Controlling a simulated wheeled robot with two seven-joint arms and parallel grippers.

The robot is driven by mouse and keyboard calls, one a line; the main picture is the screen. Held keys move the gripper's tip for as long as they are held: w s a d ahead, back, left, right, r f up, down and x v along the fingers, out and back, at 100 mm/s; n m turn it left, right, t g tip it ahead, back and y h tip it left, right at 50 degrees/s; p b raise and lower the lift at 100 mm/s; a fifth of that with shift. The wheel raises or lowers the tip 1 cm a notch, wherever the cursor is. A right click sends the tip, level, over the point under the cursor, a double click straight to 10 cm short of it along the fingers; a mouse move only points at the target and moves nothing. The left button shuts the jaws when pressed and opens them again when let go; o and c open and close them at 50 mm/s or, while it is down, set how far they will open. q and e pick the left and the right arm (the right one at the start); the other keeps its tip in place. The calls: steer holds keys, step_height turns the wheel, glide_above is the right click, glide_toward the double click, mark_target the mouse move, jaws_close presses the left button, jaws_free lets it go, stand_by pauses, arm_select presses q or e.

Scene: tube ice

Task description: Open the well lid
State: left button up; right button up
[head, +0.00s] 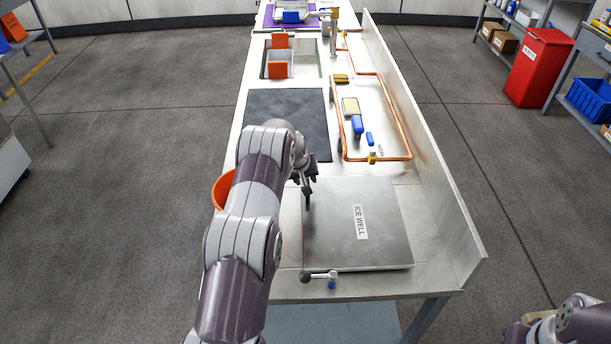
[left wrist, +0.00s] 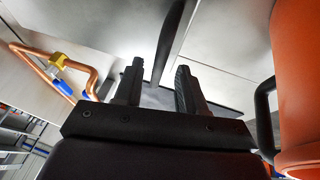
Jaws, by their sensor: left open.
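The well lid (head: 375,240) is a flat grey metal plate with an "ICE WELL" label (head: 360,222). It lies flat on the counter, closed as far as I can see. My left gripper (head: 308,188) is at the lid's left edge, toward its far corner, partly hidden by my own arm. In the left wrist view its two fingers (left wrist: 158,82) are apart. A dark bar (left wrist: 172,40) beside the pale metal surface runs toward the space between them; I cannot tell whether they touch it. My right gripper is out of view; only part of that arm shows at bottom right.
An orange bucket (head: 221,188) stands left of my left arm, close to the gripper in the left wrist view (left wrist: 297,85). A copper pipe loop (head: 408,140) and a dark mat (head: 312,115) lie beyond the lid. A raised counter wall (head: 440,150) runs along the right.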

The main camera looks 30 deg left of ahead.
arm_select(q)
steer(key=shift+f, duration=0.15)
steer(key=shift+w, duration=0.1)
steer(key=shift+c, duration=0.6)
jaws_close()
